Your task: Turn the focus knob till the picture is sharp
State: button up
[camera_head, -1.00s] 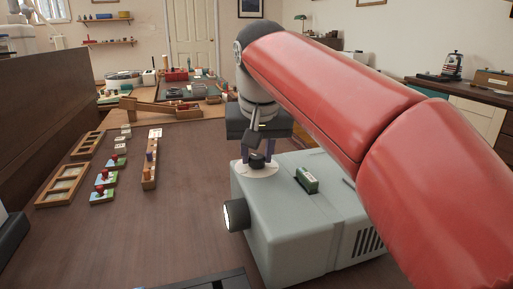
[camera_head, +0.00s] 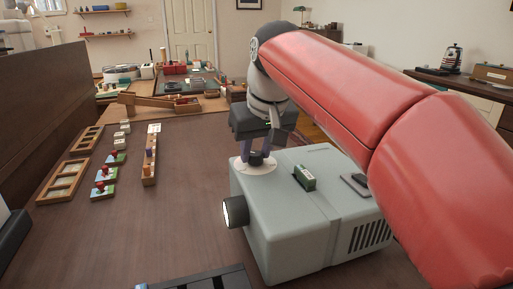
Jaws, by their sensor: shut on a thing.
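A grey projector (camera_head: 290,225) stands on the brown table, its round lens (camera_head: 236,212) facing left. On its top left is a small dark knob (camera_head: 257,159) on a pale round dial plate (camera_head: 243,167). My gripper (camera_head: 256,153) points down over the plate, and its fingers are shut on the knob. The fingers and the dark gripper body hide part of the knob, so I cannot read its setting. The projected picture is not in view, so its sharpness cannot be seen.
A green-and-white slide (camera_head: 305,178) stands in the projector's top, right of the knob. Wooden trays (camera_head: 63,183), small pieces with red knobs (camera_head: 103,189) and a wooden rack (camera_head: 149,166) lie to the left. A dark tray edge (camera_head: 200,281) is at the front. The table's middle left is clear.

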jog(key=o, duration=1)
jog(key=shift+c, duration=0.2)
jog(key=shift+r, duration=0.1)
jog(key=p+v, duration=0.1)
jog(key=v, duration=0.6)
jog(key=shift+r, duration=0.3)
jog(key=shift+s, duration=0.2)
